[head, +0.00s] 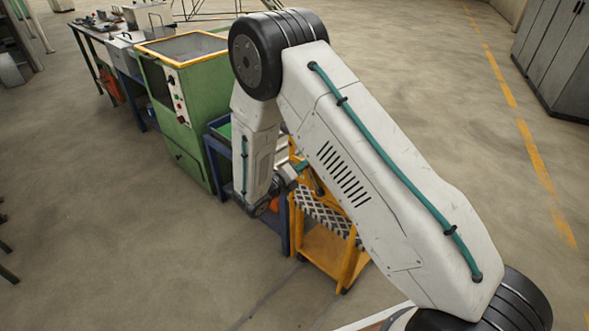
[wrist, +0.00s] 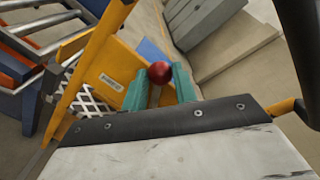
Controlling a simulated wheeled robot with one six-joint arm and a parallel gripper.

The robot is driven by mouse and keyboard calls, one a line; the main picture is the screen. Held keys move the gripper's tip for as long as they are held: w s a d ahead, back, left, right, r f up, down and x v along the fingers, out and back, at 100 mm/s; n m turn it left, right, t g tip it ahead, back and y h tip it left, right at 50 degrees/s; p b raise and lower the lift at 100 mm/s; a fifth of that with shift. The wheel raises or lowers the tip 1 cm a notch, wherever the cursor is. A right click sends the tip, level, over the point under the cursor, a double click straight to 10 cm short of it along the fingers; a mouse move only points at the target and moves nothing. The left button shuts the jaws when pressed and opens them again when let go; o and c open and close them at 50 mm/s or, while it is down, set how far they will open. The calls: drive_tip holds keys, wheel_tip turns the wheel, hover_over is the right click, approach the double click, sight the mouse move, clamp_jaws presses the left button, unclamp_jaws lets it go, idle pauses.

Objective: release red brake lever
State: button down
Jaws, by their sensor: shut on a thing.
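The brake lever shows as a red ball knob (wrist: 160,72) in the wrist view, above a short grey stem. My gripper (wrist: 159,85) has its two teal fingers on either side of the knob and stem, shut on the lever. The lever stands by the yellow cart (wrist: 118,70), whose yellow panel bears a small label.
A green machine (head: 190,110) and a blue stand (head: 215,150) are close left of the cart. Rollers (wrist: 40,22) show at upper left in the wrist view. Grey cabinets (head: 555,55) stand at far right. The floor (head: 110,240) at left is clear.

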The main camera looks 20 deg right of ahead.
drive_tip(key=c, duration=1.1)
unclamp_jaws()
drive_tip(key=v, duration=0.7)
drive_tip(key=shift+s+a, duration=0.15)
drive_tip(key=shift+a, duration=0.15)
